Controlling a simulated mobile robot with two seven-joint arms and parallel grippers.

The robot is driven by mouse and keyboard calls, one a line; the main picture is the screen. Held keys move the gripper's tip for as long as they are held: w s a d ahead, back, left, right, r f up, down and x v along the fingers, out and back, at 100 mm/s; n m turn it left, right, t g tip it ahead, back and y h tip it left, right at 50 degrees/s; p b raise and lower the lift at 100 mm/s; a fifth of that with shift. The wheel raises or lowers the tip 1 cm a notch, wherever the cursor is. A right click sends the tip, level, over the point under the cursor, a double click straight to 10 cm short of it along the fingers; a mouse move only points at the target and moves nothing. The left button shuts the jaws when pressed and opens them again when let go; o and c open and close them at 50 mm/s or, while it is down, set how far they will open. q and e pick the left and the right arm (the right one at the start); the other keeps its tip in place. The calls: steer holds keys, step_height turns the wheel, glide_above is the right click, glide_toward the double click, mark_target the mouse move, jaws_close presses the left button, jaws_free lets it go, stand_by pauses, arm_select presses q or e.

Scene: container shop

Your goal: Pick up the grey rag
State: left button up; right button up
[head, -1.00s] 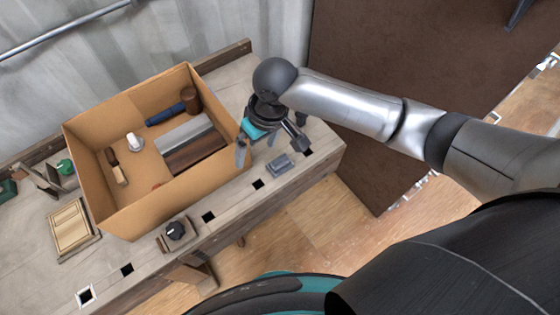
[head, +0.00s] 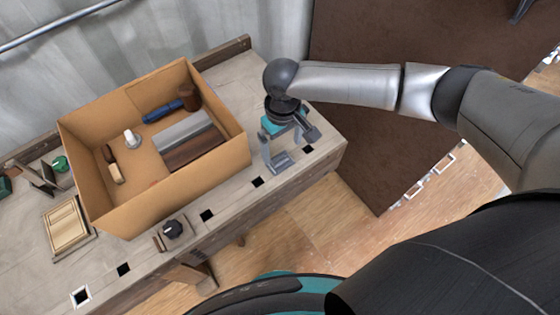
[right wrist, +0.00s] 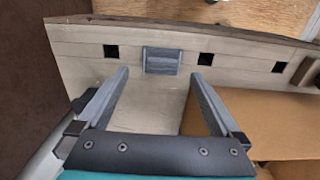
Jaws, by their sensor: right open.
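The grey rag (head: 281,161) is a small folded grey block lying on the workbench, right of the cardboard box, near the bench's front edge. It also shows in the right wrist view (right wrist: 161,60), just beyond the fingertips and between their lines. My right gripper (head: 288,156) is open and empty, pointing down close to the rag, with a finger to either side of it in the head view. Its spread fingers show in the wrist view (right wrist: 159,78). I cannot tell the exact height of the tips over the bench. My left gripper is not in view.
The open cardboard box (head: 123,211) holds a blue-handled tool, a mallet, a brush, a white item and a flat metal-and-wood tool. Its wall is left of my gripper. A black knob on wood (head: 172,230) sits in front. Square holes line the bench (head: 230,205) edge.

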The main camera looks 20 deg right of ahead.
mark_target(280, 157)
steer(key=f+b, duration=0.1)
steer(key=f, duration=0.5)
steer(key=shift+w+a+b, duration=0.1)
steer(key=shift+a+b, duration=0.1)
steer(key=shift+b, duration=0.15)
steer(key=shift+r, duration=0.1)
steer(key=c, duration=1.1)
steer(key=shift+r, duration=0.1)
step_height(280, 157, up, 20)
steer(key=p, duration=0.4)
steer(key=shift+p, duration=0.3)
